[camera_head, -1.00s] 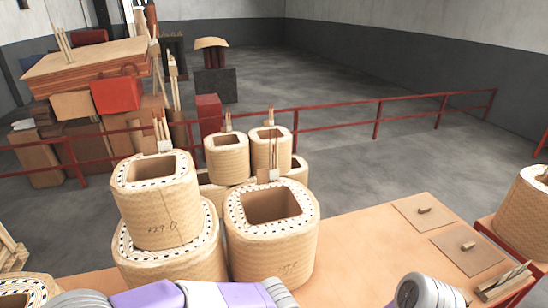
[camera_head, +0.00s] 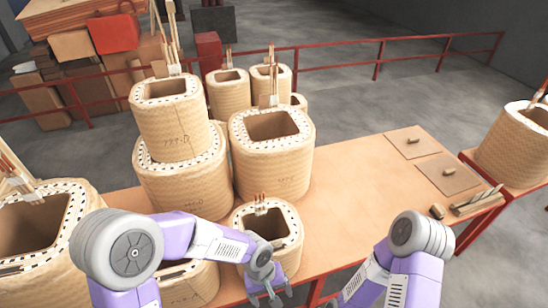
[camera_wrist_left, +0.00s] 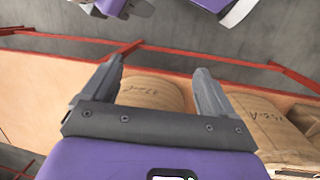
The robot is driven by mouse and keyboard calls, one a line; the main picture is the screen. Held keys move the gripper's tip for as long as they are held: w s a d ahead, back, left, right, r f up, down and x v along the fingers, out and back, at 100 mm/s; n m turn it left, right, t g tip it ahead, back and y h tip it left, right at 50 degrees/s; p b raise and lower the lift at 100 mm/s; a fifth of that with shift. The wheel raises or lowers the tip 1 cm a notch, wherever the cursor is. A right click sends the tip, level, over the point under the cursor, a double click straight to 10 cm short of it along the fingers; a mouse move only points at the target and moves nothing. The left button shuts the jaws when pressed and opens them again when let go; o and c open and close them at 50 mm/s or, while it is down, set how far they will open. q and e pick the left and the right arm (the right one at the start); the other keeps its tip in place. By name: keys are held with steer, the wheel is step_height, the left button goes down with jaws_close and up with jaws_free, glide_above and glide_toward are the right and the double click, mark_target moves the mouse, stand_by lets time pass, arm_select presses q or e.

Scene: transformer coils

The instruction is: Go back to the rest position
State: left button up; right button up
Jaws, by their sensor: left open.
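My left gripper (camera_head: 272,291) is at the bottom centre of the head view, just in front of a small woven coil (camera_head: 285,252) at the table's near edge. In the left wrist view the left gripper (camera_wrist_left: 158,88) has its two fingers spread apart with nothing between them. Coils with handwritten marks show beyond the fingers, a middle one (camera_wrist_left: 155,92) and a right one (camera_wrist_left: 265,120). My right arm (camera_head: 405,265) comes up at the lower right of the head view; its gripper cannot be made out there.
Stacked coils (camera_head: 172,115) and a larger coil (camera_head: 272,165) stand on the tan table (camera_head: 365,205). Two flat boards with small handles, such as one (camera_head: 449,174), lie at its right. A red railing (camera_head: 340,62) runs behind. Another coil (camera_head: 515,145) stands far right.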

arm_select(q)
steer(key=s+a+f+t+h, duration=0.1)
steer(key=s+a+f, duration=0.2)
steer(key=f, duration=0.5)
steer(key=s+a+f+t+h, duration=0.1)
steer(key=s+a+f, duration=0.2)
steer(key=a+f, duration=0.3)
step_height(320, 180, down, 4)
steer(key=shift+r, duration=0.25)
stand_by(0.4)
